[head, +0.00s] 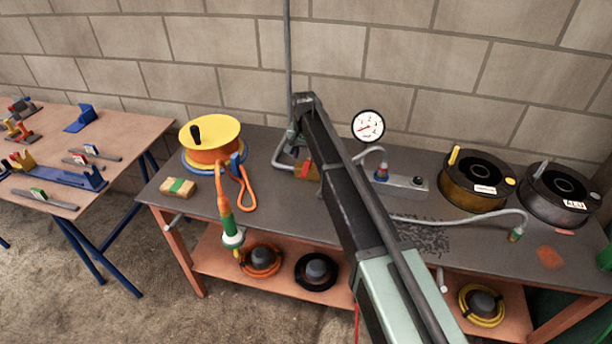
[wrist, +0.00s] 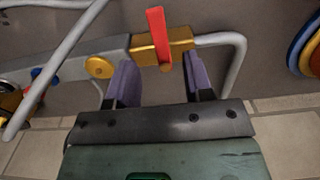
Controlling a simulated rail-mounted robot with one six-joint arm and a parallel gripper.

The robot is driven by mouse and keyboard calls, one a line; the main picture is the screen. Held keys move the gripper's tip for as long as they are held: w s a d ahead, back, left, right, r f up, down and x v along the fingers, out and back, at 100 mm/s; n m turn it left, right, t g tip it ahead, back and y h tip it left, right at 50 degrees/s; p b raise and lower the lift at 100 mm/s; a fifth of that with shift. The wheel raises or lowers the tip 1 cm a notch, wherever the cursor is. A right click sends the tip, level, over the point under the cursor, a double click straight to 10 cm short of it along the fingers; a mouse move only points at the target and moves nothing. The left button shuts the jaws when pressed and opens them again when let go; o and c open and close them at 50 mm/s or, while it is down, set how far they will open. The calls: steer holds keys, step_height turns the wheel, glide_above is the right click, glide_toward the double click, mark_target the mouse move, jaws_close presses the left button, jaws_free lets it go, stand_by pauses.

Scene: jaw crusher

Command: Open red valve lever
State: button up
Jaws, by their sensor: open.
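The red valve lever (wrist: 158,35) is a flat red bar on a brass valve body (wrist: 180,42) set in a grey pipe. In the wrist view the lever sticks out from the valve, between and just beyond my two purple fingertips. My gripper (wrist: 160,75) is open, with a finger on each side of the lever's line and a visible gap to both. In the head view the red lever (head: 305,170) shows small beside my arm, which partly hides the valve and my gripper.
A pressure gauge (head: 368,126) and a grey block (head: 402,187) with a hose stand right of the valve. A yellow-topped reel (head: 210,139) stands to the left, and two dark reels (head: 477,181) to the right. The brick wall (head: 330,50) is close behind.

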mark_target(305, 170)
step_height(305, 170, down, 6)
steer(key=b, duration=0.4)
steer(key=shift+r, duration=0.15)
jaws_close()
